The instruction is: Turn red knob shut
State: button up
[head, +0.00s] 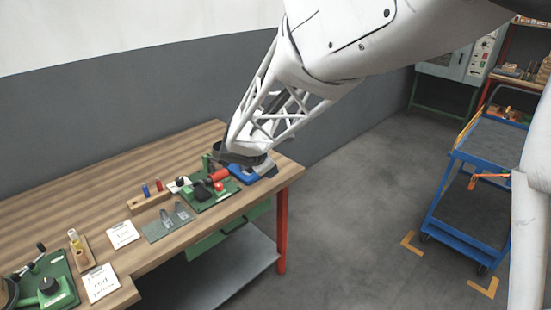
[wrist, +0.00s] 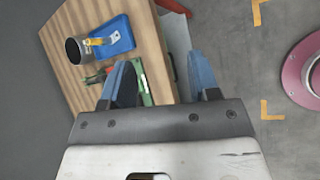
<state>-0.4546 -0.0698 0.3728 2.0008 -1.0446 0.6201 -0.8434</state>
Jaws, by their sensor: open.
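In the head view, a small red knob (head: 219,187) sits on a green base (head: 203,198) near the bench's right end. A red cylinder (head: 218,174) lies just behind it on the same base. My gripper (wrist: 162,76) is open, with nothing held between its blue fingers. In the head view it hangs over the right end of the bench, close to the green base, its fingertips hard to make out.
A blue tray (wrist: 122,45) and a metal cup (wrist: 78,48) stand on the wooden bench (head: 70,210). A grey plate (head: 160,231), white cards and a second green device (head: 60,297) lie further left. A blue cart (head: 465,200) stands on the floor at right.

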jog(key=shift+s+d+r+m, duration=0.35)
jog(key=shift+s+d+m, duration=0.05)
jog(key=shift+d, duration=0.25)
jog(key=shift+s+d+r+m, duration=0.35)
jog(key=shift+s+d+m, duration=0.05)
jog(key=shift+d, duration=0.25)
jog(key=m+g+y, duration=0.4)
jog(key=m+y, duration=0.2)
jog(key=m, duration=0.9)
send_near(219, 185)
jog(key=shift+x, duration=0.75)
jog(key=shift+f, duration=0.15)
jog(key=shift+x, duration=3.75)
jog(key=shift+w, duration=0.15)
jog(key=shift+c, duration=0.5)
